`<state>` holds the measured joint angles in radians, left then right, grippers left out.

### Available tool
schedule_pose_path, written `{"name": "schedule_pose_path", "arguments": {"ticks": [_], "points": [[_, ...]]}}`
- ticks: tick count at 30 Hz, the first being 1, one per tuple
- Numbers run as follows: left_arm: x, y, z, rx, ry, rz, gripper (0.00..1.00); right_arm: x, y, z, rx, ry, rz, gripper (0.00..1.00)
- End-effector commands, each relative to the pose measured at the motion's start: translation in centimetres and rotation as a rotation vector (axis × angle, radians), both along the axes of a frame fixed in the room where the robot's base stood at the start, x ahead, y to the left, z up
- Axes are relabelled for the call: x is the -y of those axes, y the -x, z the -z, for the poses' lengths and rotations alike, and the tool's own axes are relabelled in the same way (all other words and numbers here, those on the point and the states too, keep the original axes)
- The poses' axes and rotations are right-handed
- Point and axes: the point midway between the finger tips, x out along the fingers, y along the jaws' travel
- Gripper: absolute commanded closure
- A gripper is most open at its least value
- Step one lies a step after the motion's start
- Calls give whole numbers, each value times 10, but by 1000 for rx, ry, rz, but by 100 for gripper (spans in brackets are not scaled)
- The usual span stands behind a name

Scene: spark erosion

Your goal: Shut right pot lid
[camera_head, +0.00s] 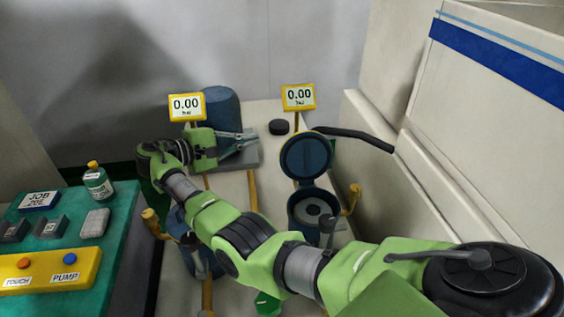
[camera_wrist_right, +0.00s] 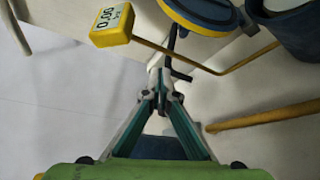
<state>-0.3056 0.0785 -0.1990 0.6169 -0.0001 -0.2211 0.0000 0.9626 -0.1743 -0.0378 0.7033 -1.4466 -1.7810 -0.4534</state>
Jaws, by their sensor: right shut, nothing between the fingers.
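The right pot (camera_head: 315,222) is a blue round pot, open at the top, with a round grey part inside. Its blue lid (camera_head: 307,157) stands raised behind the opening, and a long black handle (camera_head: 355,136) reaches right from near its top. My right gripper (camera_head: 252,136) is shut and empty, left of the raised lid and apart from it in the head view. In the right wrist view its fingers (camera_wrist_right: 162,82) meet near a dark bar, below a blue disc with a yellow rim (camera_wrist_right: 200,12). My left gripper is out of view.
My right arm crosses the front and partly hides the left pot (camera_head: 188,243). Two yellow displays (camera_head: 187,106) (camera_head: 299,96) read 0.00. A black puck (camera_head: 279,127) lies at the back. A green side table (camera_head: 125,215) holds a bottle (camera_head: 98,184) and the yellow button panel (camera_head: 50,270).

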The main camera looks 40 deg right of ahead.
Motion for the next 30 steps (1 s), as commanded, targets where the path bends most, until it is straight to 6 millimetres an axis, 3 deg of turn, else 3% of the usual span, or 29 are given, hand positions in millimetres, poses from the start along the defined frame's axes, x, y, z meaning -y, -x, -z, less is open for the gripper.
{"name": "schedule_pose_path", "arguments": {"ticks": [1, 9, 17, 27, 30], "points": [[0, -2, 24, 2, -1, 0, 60, 0, 0, 24, 1, 0, 0, 100], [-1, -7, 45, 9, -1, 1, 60, 1, 0, 45, 1, 0, 0, 100], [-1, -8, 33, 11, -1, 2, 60, 30, 2, 48, -1, 1, 4, 100], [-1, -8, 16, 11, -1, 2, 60, 103, 5, 63, -2, 1, 3, 100], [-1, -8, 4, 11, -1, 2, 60, 94, 14, 56, 1, -1, -2, 100]]}}
